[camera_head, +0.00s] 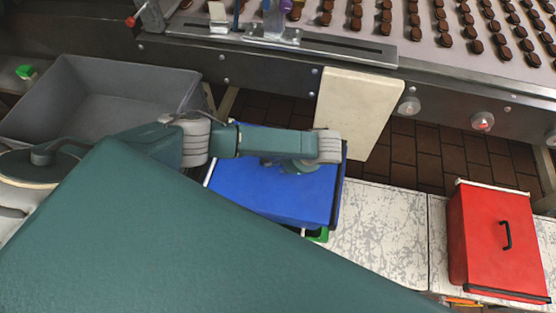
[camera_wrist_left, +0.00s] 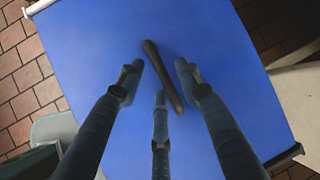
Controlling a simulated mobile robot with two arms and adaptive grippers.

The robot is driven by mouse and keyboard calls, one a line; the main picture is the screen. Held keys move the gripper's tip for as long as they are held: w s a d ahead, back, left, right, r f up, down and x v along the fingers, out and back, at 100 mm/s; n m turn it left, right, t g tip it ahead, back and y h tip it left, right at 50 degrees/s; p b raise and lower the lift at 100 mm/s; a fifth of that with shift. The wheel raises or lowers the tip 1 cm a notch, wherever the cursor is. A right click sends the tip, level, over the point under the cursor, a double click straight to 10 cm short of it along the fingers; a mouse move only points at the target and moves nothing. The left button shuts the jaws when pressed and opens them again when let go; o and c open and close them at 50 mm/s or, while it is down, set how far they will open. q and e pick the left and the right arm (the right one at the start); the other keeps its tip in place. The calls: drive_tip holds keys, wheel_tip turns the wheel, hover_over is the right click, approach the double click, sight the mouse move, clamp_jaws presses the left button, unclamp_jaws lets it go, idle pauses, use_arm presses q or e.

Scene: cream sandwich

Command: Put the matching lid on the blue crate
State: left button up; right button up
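A blue panel (camera_head: 265,195) with a dark bar handle (camera_wrist_left: 152,58) lies flat below my left arm in the head view. Its blue face fills most of the left wrist view (camera_wrist_left: 235,90). It looks like the lid of the blue crate; crate walls below it cannot be made out. My left gripper (camera_wrist_left: 159,78) is over the panel with its fingers spread apart around the handle line. The fingers look open, and contact with the handle cannot be judged. In the head view the wrist mostly hides this gripper (camera_head: 300,165). My right gripper is not in view.
A red crate with a red lid (camera_head: 480,240) stands on the pale speckled surface (camera_head: 385,240) at right. A grey bin (camera_head: 100,95) is at left. A green piece (camera_head: 318,235) shows under the blue panel's front edge. A conveyor with chocolate biscuits (camera_head: 430,25) runs behind.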

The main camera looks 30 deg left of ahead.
use_arm(q)
drive_tip(key=v, duration=1.2)
drive_tip(key=shift+d, duration=0.1)
idle(0.4)
